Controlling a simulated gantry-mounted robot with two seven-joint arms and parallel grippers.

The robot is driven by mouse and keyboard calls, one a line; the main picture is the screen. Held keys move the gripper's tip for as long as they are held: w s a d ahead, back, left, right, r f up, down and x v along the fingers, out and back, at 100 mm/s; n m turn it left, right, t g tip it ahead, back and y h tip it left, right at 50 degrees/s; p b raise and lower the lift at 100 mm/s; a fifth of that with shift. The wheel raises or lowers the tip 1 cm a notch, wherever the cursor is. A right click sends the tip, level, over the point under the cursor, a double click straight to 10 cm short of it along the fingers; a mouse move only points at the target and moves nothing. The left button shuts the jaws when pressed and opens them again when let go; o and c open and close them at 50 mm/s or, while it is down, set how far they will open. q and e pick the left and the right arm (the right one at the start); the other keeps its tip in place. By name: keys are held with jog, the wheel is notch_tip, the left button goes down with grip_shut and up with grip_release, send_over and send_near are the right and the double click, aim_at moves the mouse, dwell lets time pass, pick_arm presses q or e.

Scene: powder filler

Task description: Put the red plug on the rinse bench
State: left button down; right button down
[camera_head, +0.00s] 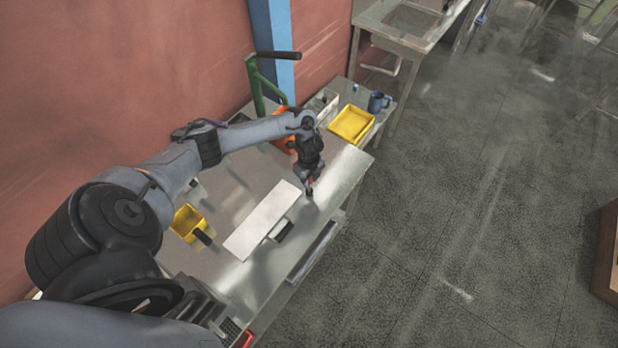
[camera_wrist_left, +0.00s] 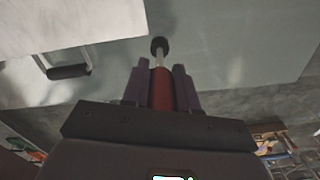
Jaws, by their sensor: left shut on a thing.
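My left gripper (camera_head: 309,184) points down over the front part of the steel worktable (camera_head: 345,172), right of a white board. In the left wrist view the left gripper (camera_wrist_left: 161,82) is shut on a red piece (camera_wrist_left: 162,92), which I take to be the red plug. A pale stem and a round black end stick out beyond the fingers. I cannot tell whether the black end touches the tabletop. A steel bench with a sunken basin (camera_head: 412,18), which looks like the rinse bench, stands at the top of the head view. My right gripper is not in view.
The white board (camera_head: 262,220) has a black handle (camera_head: 281,230) beside it. A yellow bin (camera_head: 187,222) stands left. A green-framed device (camera_head: 256,86), a yellow tray (camera_head: 351,124) and a blue mug (camera_head: 378,101) stand between the gripper and the basin bench. Open floor (camera_head: 450,200) lies right.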

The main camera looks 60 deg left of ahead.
pick_arm(q)
jog(key=shift+f, duration=0.2)
jog(key=c, duration=0.9)
grip_release()
jog(key=shift+o, duration=0.2)
jog(key=shift+r, duration=0.15)
